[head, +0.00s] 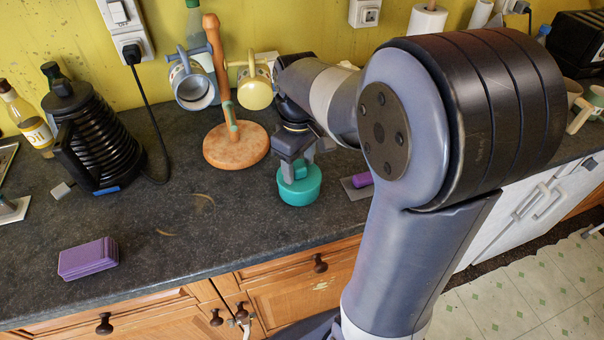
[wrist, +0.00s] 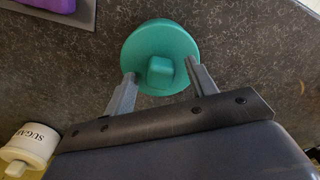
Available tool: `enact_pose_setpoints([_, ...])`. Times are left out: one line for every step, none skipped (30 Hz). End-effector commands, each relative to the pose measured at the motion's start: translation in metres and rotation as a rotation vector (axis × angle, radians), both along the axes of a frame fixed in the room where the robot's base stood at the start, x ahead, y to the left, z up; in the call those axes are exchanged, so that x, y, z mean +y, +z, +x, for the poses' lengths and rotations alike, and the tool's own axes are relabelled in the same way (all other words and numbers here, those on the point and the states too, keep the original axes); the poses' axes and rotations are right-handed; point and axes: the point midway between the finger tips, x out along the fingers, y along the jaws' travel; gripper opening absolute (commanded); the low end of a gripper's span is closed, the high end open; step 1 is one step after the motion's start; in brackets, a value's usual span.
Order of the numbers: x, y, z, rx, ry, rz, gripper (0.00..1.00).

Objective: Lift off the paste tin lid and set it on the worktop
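The paste tin (head: 300,192) is a round teal tin standing on the dark worktop (head: 190,225), near its front edge. Its teal lid (wrist: 150,42) shows from above in the wrist view, with a squarish knob (wrist: 160,72) in the middle. The lid appears to be on the tin; the seam is too small to see. My gripper (head: 294,168) points down over the lid. In the wrist view its two fingers stand apart on either side of the knob, with a visible gap at each side. My gripper is open and holds nothing.
A wooden mug tree (head: 234,148) with mugs stands behind the tin. A purple block on a grey plate (head: 352,190) is close at right. A black kettle (head: 98,140) and a purple block (head: 88,258) are at left. The worktop between them is mostly clear.

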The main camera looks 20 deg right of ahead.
Motion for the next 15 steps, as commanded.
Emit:
enact_pose_setpoints([0.0000, 0.0000, 0.0000, 0.000, 0.000, 0.000, 0.49])
enact_pose_setpoints([0.0000, 0.0000, 0.0000, 0.000, 0.000, 0.000, 0.47])
enact_pose_setpoints([0.0000, 0.0000, 0.0000, 0.000, 0.000, 0.000, 0.44])
enact_pose_setpoints([0.0000, 0.0001, 0.0000, 0.000, 0.000, 0.000, 0.41])
enact_pose_setpoints([0.0000, 0.0001, 0.0000, 0.000, 0.000, 0.000, 0.39])
enact_pose_setpoints([0.0000, 0.0001, 0.0000, 0.000, 0.000, 0.000, 0.35])
enact_pose_setpoints([0.0000, 0.0001, 0.0000, 0.000, 0.000, 0.000, 0.33])
enact_pose_setpoints([0.0000, 0.0001, 0.0000, 0.000, 0.000, 0.000, 0.31])
enact_pose_setpoints([0.0000, 0.0001, 0.0000, 0.000, 0.000, 0.000, 0.27])
enact_pose_setpoints([0.0000, 0.0001, 0.0000, 0.000, 0.000, 0.000, 0.25])
enact_pose_setpoints([0.0000, 0.0001, 0.0000, 0.000, 0.000, 0.000, 0.22])
enact_pose_setpoints([0.0000, 0.0001, 0.0000, 0.000, 0.000, 0.000, 0.19])
enact_pose_setpoints([0.0000, 0.0001, 0.0000, 0.000, 0.000, 0.000, 0.17])
enact_pose_setpoints([0.0000, 0.0001, 0.0000, 0.000, 0.000, 0.000, 0.15])
enact_pose_setpoints([0.0000, 0.0004, 0.0001, 0.000, 0.000, 0.000, 0.15])
